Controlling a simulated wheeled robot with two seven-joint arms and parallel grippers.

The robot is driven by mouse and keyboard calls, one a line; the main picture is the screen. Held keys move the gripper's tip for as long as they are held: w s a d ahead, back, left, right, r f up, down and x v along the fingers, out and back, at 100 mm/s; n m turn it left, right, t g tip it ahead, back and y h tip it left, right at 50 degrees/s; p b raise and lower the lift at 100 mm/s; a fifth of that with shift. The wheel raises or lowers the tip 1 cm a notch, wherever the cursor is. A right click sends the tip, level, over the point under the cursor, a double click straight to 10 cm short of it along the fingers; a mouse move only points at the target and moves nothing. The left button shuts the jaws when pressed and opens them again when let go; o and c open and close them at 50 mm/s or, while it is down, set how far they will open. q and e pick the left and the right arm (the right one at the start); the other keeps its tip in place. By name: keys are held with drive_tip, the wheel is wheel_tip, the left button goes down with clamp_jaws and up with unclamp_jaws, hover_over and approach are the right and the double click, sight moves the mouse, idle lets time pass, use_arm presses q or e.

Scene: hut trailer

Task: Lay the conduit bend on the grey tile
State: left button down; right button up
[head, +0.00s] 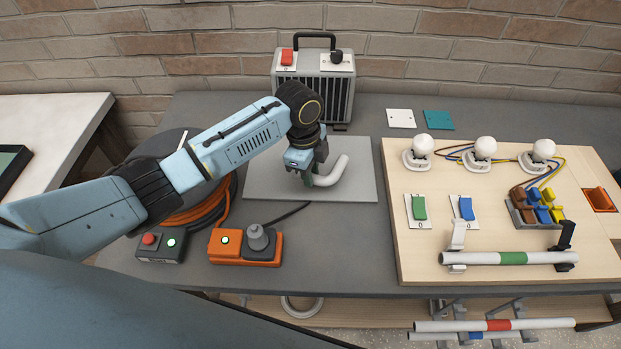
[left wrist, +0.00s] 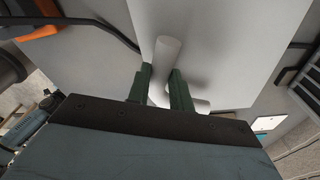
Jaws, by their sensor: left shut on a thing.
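The conduit bend (head: 335,174) is a white curved tube over the middle of the grey tile (head: 270,187), a large flat light-grey plate on the bench. My left gripper (head: 308,178) is shut on the bend near one end, with the free end curving up and right. In the left wrist view, the white tube (left wrist: 167,52) shows between the two dark green fingers (left wrist: 160,88), with the grey tile (left wrist: 225,45) behind it. I cannot tell whether the bend touches the tile. My right gripper is not in view.
A grey heater box (head: 315,80) stands behind the tile. An orange pedestal switch (head: 245,246) and a button box (head: 160,246) sit in front at left. A wooden board (head: 440,270) with lamps, switches and a conduit lies at right. Small white (head: 400,118) and teal (head: 438,120) tiles lie behind.

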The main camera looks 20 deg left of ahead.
use_arm(q)
drive_tip(key=shift+f, duration=1.55)
drive_tip(key=shift+f, duration=0.2)
drive_tip(key=c, duration=1.3)
unclamp_jaws()
drive_tip(key=shift+o, duration=0.2)
drive_tip(key=r, duration=0.4)
drive_tip(key=a+r, duration=0.1)
drive_tip(key=r, duration=0.7)
drive_tip(key=shift+a+r, duration=0.2)
drive_tip(key=shift+a, duration=0.05)
